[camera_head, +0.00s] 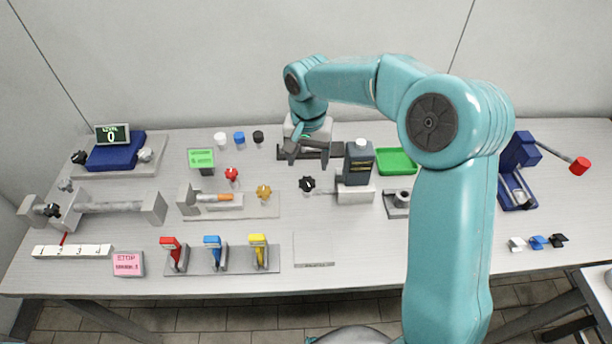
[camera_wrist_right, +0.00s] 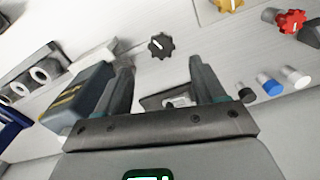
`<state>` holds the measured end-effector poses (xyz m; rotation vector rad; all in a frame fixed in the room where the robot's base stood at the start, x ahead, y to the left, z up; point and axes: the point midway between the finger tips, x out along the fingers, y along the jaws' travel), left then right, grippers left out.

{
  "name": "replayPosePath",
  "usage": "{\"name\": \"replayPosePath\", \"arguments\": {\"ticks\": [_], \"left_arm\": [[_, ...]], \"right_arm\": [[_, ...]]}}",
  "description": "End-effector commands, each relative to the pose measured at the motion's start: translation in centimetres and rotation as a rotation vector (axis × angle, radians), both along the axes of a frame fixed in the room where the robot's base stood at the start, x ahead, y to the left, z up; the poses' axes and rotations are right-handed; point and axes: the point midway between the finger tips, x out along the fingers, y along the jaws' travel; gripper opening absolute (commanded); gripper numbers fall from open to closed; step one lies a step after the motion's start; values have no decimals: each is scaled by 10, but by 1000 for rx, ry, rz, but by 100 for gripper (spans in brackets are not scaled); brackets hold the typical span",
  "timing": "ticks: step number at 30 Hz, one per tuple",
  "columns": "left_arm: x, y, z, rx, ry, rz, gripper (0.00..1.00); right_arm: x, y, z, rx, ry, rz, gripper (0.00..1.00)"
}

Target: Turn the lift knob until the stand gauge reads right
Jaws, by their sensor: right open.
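A black lobed knob (camera_head: 307,184) sits at the left of a light grey stand block (camera_head: 356,191). A dark grey bottle (camera_head: 358,166) stands on that block. The knob also shows in the right wrist view (camera_wrist_right: 161,45), beyond the fingertips and roughly between them. My right gripper (camera_head: 305,151) hangs behind and above the knob, apart from it. In the wrist view its two fingers (camera_wrist_right: 161,66) are spread, with nothing between them. The bottle (camera_wrist_right: 78,98) lies beside the left finger there. I cannot make out a gauge reading on this stand. My left gripper is out of view.
A green tray (camera_head: 397,161) and a grey socket block (camera_head: 397,205) are right of the stand. A blue device with a display reading 0 (camera_head: 112,134) is at the back left. My right arm covers much of the right side.

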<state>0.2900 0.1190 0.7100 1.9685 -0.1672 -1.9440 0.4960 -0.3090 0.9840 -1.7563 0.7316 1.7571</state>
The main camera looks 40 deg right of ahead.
Motion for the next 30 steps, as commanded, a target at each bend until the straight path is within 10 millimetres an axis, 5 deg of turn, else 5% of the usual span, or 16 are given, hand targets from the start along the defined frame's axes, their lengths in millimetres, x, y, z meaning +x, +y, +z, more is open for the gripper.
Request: {"name": "replayPosePath", "arguments": {"ticks": [9, 22, 23, 28, 30], "left_arm": [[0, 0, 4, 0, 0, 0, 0], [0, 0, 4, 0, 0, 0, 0], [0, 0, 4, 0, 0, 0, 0], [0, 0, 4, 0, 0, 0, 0], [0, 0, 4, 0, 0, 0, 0]], "right_arm": [[3, 1, -62, 1, 2, 0, 69], [6, 1, -75, -1, -1, 0, 69], [6, 1, -75, -1, -1, 0, 66], [5, 1, -75, -1, -1, 0, 13], [5, 1, -75, 0, 0, 0, 13]]}}
